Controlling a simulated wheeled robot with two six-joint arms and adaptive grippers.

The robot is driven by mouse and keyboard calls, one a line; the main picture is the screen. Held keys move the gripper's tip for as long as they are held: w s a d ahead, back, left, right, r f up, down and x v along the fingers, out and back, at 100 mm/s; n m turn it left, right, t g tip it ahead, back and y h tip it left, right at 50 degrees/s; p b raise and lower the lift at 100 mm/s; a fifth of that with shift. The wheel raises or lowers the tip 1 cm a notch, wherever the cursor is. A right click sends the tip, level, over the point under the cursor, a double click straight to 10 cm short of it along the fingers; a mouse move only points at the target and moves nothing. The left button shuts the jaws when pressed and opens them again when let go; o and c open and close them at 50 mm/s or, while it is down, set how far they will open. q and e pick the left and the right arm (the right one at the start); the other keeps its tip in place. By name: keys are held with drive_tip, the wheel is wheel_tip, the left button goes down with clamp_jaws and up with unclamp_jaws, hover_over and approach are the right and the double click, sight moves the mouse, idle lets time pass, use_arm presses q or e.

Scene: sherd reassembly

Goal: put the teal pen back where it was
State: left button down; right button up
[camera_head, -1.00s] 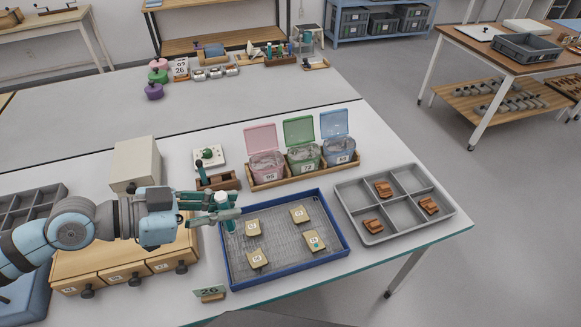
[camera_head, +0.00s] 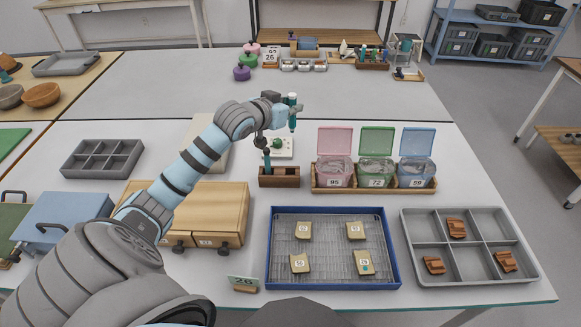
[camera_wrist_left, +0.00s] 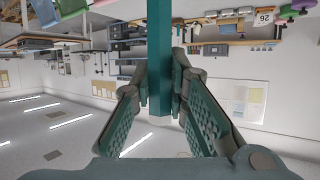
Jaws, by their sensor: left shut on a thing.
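My left gripper (camera_head: 284,110) is shut on the teal pen (camera_head: 292,123) and holds it upright in the air, above and behind the wooden holder. The pen has a pale band near its top. In the left wrist view the pen (camera_wrist_left: 160,55) runs between the two finger pads of the left gripper (camera_wrist_left: 162,100). The wooden holder (camera_head: 284,181) stands on the table below, with another dark teal upright item (camera_head: 267,159) at its left end. My right gripper is not in view.
A white block with a green knob (camera_head: 285,154) stands behind the holder. Three open-lidded jars stand in a wooden rack (camera_head: 320,186) to its right. A blue-rimmed tray (camera_head: 272,270) with several tan sherds and a grey compartment tray (camera_head: 480,283) with brown sherds lie in front.

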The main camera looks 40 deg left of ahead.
use_arm(q)
drive_tip(key=f+b, duration=0.1)
drive_tip(key=f, duration=0.5)
drive_tip(key=f+b, duration=0.2)
drive_tip(key=f, duration=0.5)
drive_tip(key=f+b, duration=0.2)
drive_tip(key=f, duration=0.5)
drive_tip(key=shift+s+a, duration=0.1)
drive_tip(key=shift+a, duration=0.15)
drive_tip(key=shift+r, duration=0.1)
drive_tip(key=shift+f+b, duration=0.3)
drive_tip(key=shift+f, duration=0.15)
drive_tip(key=shift+f, duration=0.1)
drive_tip(key=c, duration=1.6)
unclamp_jaws()
